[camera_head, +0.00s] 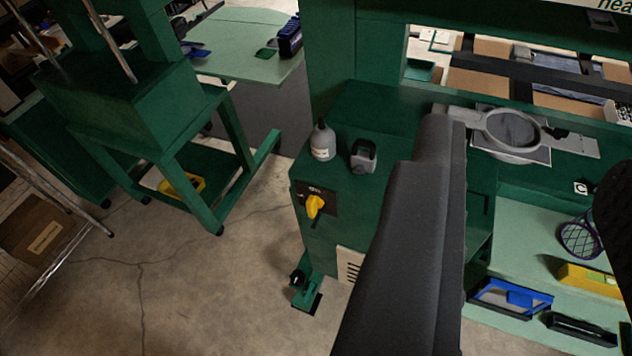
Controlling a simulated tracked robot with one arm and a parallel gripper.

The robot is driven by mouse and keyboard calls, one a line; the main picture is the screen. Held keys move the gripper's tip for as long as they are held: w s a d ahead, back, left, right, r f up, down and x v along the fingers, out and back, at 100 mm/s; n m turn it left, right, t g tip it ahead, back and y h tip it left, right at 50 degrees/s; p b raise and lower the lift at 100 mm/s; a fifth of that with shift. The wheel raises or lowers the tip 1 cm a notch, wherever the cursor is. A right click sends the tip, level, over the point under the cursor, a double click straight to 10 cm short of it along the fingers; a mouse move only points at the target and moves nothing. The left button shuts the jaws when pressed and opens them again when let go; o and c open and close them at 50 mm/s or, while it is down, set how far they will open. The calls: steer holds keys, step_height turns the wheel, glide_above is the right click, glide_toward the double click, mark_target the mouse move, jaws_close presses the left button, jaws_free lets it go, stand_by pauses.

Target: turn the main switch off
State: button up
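The main switch (315,206) is a yellow rotary knob on a dark plate. It sits on the front face of a green machine cabinet (345,232), left of the picture's middle. The knob looks roughly upright; its plate marking is too small to read. My gripper (527,146) shows as a large dark grey finger rising from the bottom middle and a black part at the right edge. A wide gap lies between them, with nothing held in it. The grey finger is right of the switch in the picture, apart from it, and hides part of the cabinet.
A grey bottle (322,142) and a small dark object (363,156) stand on the cabinet top. A green pedal (306,292) is on the floor below. A green stand (150,130) is at left. The concrete floor (200,285) before the switch is clear. Shelves (520,210) hold tools at right.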

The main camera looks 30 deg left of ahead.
steer(key=shift+w+d+r, duration=0.1)
steer(key=shift+w, duration=0.15)
steer(key=w+a+f+y+b, duration=0.1)
steer(key=w+a+f, duration=0.3)
steer(key=a+f, duration=0.25)
steer(key=w+a+f+t+y+b, duration=0.1)
steer(key=w+a+f+y, duration=0.1)
steer(key=w+a+f, duration=0.4)
steer(key=w+a+f+y+b, duration=0.1)
steer(key=w+a+f+b, duration=0.1)
steer(key=a+f, duration=0.45)
step_height(320, 180, down, 15)
steer(key=a+h+b, duration=0.2)
steer(key=t+h, duration=0.2)
steer(key=h, duration=0.1)
glide_toward(308, 206)
steer(key=w+p, duration=0.6)
steer(key=p, duration=0.1)
steer(key=w+p, duration=0.3)
steer(key=shift+w+d+r+p, duration=0.2)
steer(key=shift+w+d+p, duration=0.05)
steer(key=shift+p, duration=0.15)
